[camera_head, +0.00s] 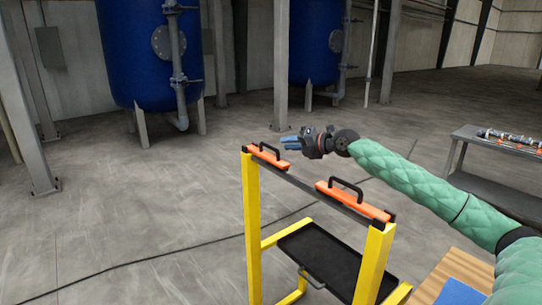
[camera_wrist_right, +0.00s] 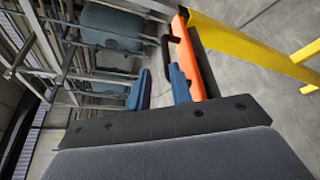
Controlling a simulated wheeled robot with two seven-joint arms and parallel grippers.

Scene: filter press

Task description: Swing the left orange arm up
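The left orange arm (camera_head: 268,157) lies flat along the top of the yellow frame, with a black handle standing on it. It also shows in the wrist view (camera_wrist_right: 193,62), with its black handle (camera_wrist_right: 167,45) near the fingertips. The right orange arm (camera_head: 352,203) lies on the same top bar, nearer to me, with its own black handle. My right gripper (camera_head: 290,143) is just beyond and right of the left orange arm. In the wrist view its blue fingers (camera_wrist_right: 159,70) stand apart with nothing clearly between them. My left gripper is out of view.
The yellow frame (camera_head: 252,225) carries a black tray (camera_head: 320,260) low down. A metal table (camera_head: 480,185) with small parts stands at the right. A wooden surface with a blue item is at lower right. Blue tanks (camera_head: 135,50) stand behind. The floor at left is open, crossed by a cable.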

